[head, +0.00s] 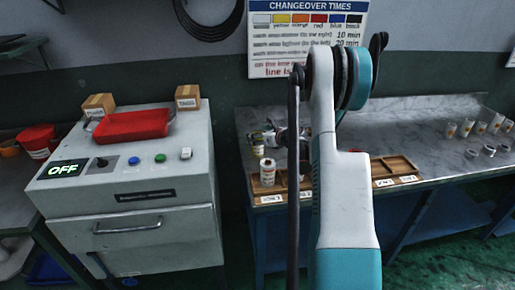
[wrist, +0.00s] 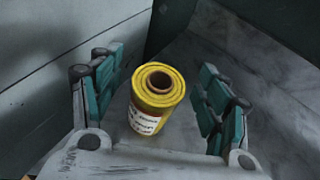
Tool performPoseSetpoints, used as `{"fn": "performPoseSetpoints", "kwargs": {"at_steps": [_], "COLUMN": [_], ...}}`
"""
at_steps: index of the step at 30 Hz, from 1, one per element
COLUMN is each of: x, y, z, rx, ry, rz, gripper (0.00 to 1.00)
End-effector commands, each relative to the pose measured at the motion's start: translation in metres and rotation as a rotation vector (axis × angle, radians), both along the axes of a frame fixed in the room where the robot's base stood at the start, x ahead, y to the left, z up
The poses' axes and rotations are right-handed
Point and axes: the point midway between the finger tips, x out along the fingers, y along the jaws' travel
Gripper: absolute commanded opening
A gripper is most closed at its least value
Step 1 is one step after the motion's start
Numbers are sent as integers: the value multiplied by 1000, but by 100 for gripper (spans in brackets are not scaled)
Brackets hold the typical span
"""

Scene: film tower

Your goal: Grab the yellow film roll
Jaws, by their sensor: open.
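The yellow film roll (wrist: 158,88) stands in the wrist view with its coiled top and brown core facing the camera. A white label with writing is on its lower side. My gripper (wrist: 160,95) is open, with one teal-padded finger on each side of the roll and a visible gap on both sides. In the head view my gripper (head: 270,138) is at the left end of the marble-topped bench, low over it and partly hidden by my arm. I cannot clearly make out the yellow roll there.
A wooden tray (head: 394,166) with compartments and white labels lies along the bench's front edge, and a white canister (head: 267,172) stands at its left end. Several small cups (head: 480,128) stand at the right. A grey machine (head: 150,215) with a red tray (head: 132,125) stands left of the bench.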

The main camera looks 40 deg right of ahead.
Motion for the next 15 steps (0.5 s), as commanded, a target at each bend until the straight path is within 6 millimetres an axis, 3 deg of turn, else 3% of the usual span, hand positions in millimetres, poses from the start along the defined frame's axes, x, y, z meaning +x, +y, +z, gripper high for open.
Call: {"fn": "performPoseSetpoints", "kwargs": {"at_steps": [8, 11, 15], "x": [8, 8, 8], "y": [0, 0, 0], "z": [-3, -3, -3], "rx": [0, 0, 0], "ry": [0, 0, 0], "rz": [0, 0, 0], "gripper": [70, 51, 20]}}
